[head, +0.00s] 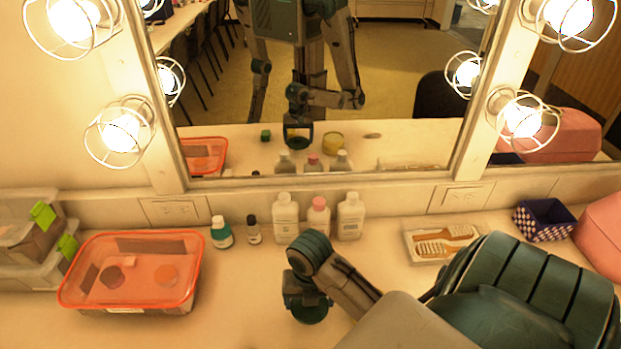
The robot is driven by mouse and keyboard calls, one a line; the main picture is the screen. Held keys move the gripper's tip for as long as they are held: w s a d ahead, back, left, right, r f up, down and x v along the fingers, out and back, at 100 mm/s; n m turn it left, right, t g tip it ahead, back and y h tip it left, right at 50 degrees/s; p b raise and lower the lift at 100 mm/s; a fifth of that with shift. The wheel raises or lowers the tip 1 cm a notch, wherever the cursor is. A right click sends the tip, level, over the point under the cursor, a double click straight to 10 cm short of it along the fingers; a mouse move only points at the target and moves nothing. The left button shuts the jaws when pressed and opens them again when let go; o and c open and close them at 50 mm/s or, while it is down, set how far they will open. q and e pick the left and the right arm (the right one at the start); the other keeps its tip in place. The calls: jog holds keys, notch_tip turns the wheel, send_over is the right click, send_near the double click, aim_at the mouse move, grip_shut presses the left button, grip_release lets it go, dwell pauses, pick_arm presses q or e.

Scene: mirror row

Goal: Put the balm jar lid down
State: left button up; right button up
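My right arm comes in from the right, and its gripper (307,300) points down over the counter left of the arm. A dark green round balm jar lid (308,314) shows between its fingers, which seem shut on its sides. In the mirror the same gripper shows with the dark disc low between its fingers. The lid appears just above the counter; the exact gap cannot be told. A yellow open jar shows only in the mirror (333,142), right of the gripper; my arm seems to hide it directly. My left gripper is not in view.
An orange-rimmed tub (132,270) stands at left beside clear boxes (30,245). Several bottles (286,218) line the mirror's foot. A brush tray (440,243) and a checkered box (543,220) stand at right. The counter between tub and gripper is clear.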

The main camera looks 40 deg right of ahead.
jog(key=w+d+p, duration=0.1)
jog(key=w+d, duration=0.2)
jog(key=shift+w+d+f+p, duration=0.15)
jog(key=shift+w+d+p, duration=0.1)
jog(key=shift+d+p, duration=0.05)
jog(key=shift+w+d+f, duration=0.1)
jog(key=shift+d+f, duration=0.05)
notch_tip(320, 180, down, 3)
jog(key=shift+r+p, duration=0.1)
jog(key=shift+p, duration=0.45)
jog(key=shift+f, duration=0.35)
jog(key=shift+f, duration=0.15)
jog(key=o, duration=0.9)
